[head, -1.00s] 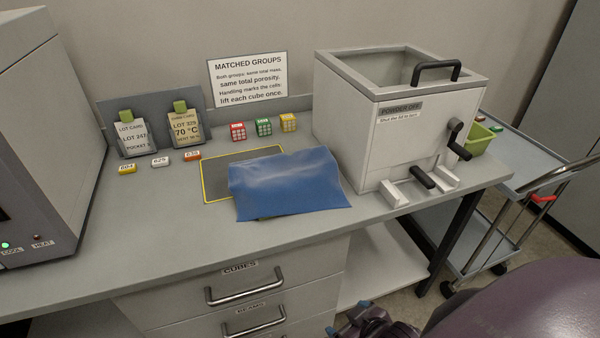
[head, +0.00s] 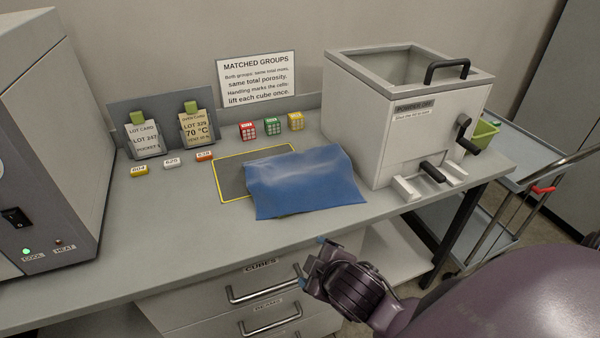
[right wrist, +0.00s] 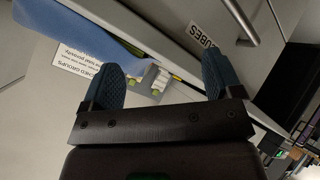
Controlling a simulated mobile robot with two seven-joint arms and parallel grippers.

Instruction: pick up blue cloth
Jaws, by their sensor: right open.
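The blue cloth (head: 305,182) lies crumpled on the grey bench, partly over a yellow-edged dark mat (head: 232,180). It also shows at the upper left of the right wrist view (right wrist: 75,32). My right gripper (head: 312,262) is in front of the bench's front edge, above the drawers, below and apart from the cloth. In the right wrist view its two blue fingers (right wrist: 160,85) are spread wide with nothing between them. My left gripper is not in view.
A white box with an open top and black handles (head: 405,125) stands right of the cloth. Small red, green and yellow cubes (head: 271,126) sit behind it. A grey oven-like unit (head: 45,140) stands at left. Drawer handles (head: 265,290) jut out below. Bench left of the cloth is mostly clear.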

